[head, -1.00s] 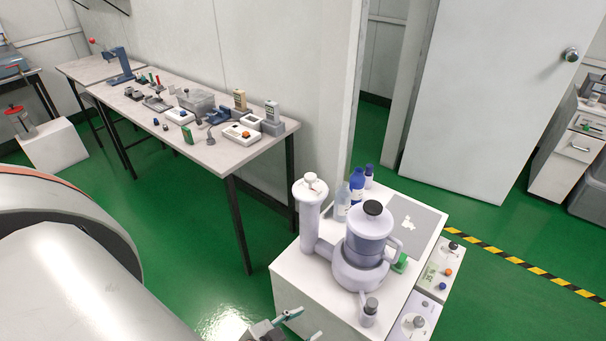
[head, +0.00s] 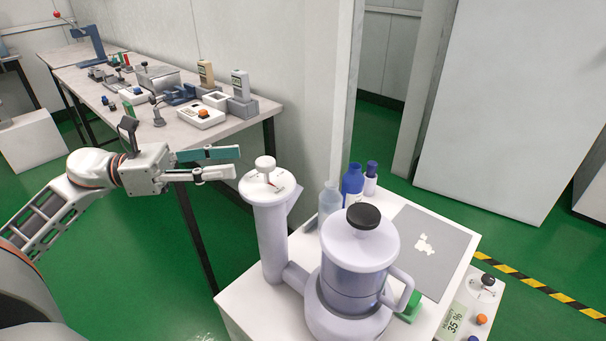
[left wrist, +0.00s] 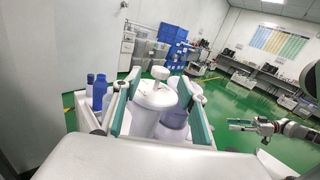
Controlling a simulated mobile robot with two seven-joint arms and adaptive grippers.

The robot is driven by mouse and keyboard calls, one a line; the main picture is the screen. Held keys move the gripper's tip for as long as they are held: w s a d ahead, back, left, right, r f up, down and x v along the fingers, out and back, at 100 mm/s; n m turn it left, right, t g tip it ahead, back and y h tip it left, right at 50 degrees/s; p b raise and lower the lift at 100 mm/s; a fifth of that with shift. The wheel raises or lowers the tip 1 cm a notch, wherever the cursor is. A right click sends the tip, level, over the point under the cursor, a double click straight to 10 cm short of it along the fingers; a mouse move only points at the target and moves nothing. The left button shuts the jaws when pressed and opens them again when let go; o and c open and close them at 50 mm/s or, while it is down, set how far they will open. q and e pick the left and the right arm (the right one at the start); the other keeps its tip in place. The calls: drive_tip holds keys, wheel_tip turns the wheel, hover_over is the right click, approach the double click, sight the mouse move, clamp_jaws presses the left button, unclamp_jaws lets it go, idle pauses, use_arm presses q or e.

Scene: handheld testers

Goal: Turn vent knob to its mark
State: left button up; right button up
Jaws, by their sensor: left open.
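The vent knob (head: 265,163) is a small white knob on a round white cap with a red mark (head: 273,184), on top of a pale upright column (head: 272,238). My left gripper (head: 236,163) is open and empty, just left of the knob in the head view, its two fingers pointing towards it. In the left wrist view the knob (left wrist: 160,72) shows between the spread teal-edged fingers, apart from them. My right gripper (left wrist: 241,125) shows small at the right of the left wrist view; whether its fingers are apart is unclear. The knob's exact pointing direction is too small to read.
A lidded jug (head: 358,250) with a black knob stands right beside the column on the white stand. Blue-capped bottles (head: 352,182) stand behind it. A grey mat (head: 440,260) lies to the right. A bench (head: 235,122) with several testers stands behind my left gripper.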

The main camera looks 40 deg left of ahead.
sight(265, 160)
use_arm(q)
drive_tip(key=shift+m+g, duration=0.4)
drive_tip(key=shift+m, duration=0.3)
drive_tip(key=shift+b+x, duration=0.55)
drive_tip(key=shift+x, duration=3.45)
use_arm(e)
drive_tip(key=shift+s+a+f+m, duration=0.15)
drive_tip(key=shift+a+f+m, duration=0.05)
drive_tip(key=shift+a+m, duration=0.4)
use_arm(q)
drive_tip(key=shift+s+d, duration=0.1)
drive_tip(key=c, duration=1.1)
use_arm(e)
drive_tip(key=shift+r, duration=0.1)
